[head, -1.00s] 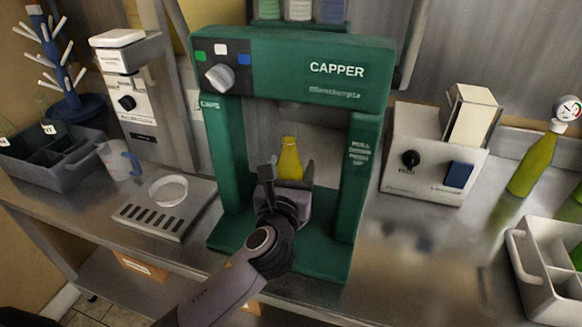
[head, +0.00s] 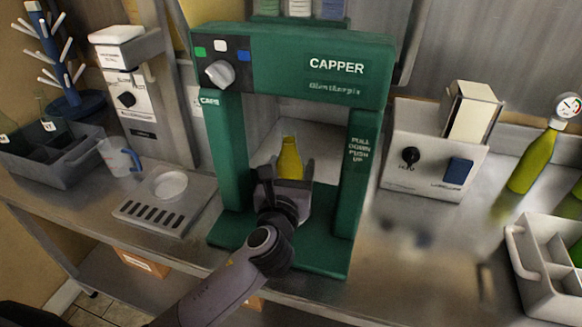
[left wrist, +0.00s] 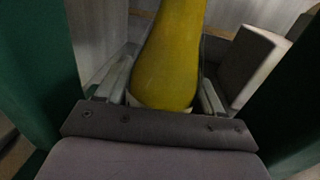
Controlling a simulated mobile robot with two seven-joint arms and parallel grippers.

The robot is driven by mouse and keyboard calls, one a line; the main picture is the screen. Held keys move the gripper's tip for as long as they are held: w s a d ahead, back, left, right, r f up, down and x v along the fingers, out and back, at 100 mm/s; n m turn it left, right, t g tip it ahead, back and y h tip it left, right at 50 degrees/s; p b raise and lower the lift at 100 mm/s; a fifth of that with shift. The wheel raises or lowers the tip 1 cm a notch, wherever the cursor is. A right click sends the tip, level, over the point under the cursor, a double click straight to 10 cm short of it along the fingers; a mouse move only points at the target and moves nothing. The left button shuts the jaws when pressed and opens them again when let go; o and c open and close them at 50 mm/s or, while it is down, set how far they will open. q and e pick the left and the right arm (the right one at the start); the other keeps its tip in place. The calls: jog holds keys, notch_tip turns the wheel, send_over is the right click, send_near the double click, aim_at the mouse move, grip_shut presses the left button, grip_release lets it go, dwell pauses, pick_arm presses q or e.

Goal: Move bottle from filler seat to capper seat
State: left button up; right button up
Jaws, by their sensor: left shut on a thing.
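The yellow-green bottle (head: 290,158) stands upright inside the frame of the green capper (head: 292,62). My left gripper (head: 285,174) reaches into the capper opening and is shut on the bottle. In the left wrist view the bottle (left wrist: 170,50) rises between the two fingers (left wrist: 165,95), with green capper posts at both sides. The bottle's base is hidden, so I cannot tell whether it touches the seat. The filler (head: 126,85) stands at the left with an empty round seat (head: 168,184) on its slotted drip tray. My right gripper is not in view.
A blue-handled jug (head: 122,158) and a grey divided bin (head: 55,152) are at the left. A grey labeller box (head: 433,150) stands right of the capper. A bottle with a gauge (head: 535,160) and a white crate (head: 520,262) are at the far right.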

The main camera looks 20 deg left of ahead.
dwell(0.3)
pick_arm(q)
jog(key=o, duration=1.6)
jog(key=shift+f, duration=0.15)
jog(key=s, duration=0.7)
jog(key=shift+d, duration=0.35)
jog(key=shift+s, duration=0.1)
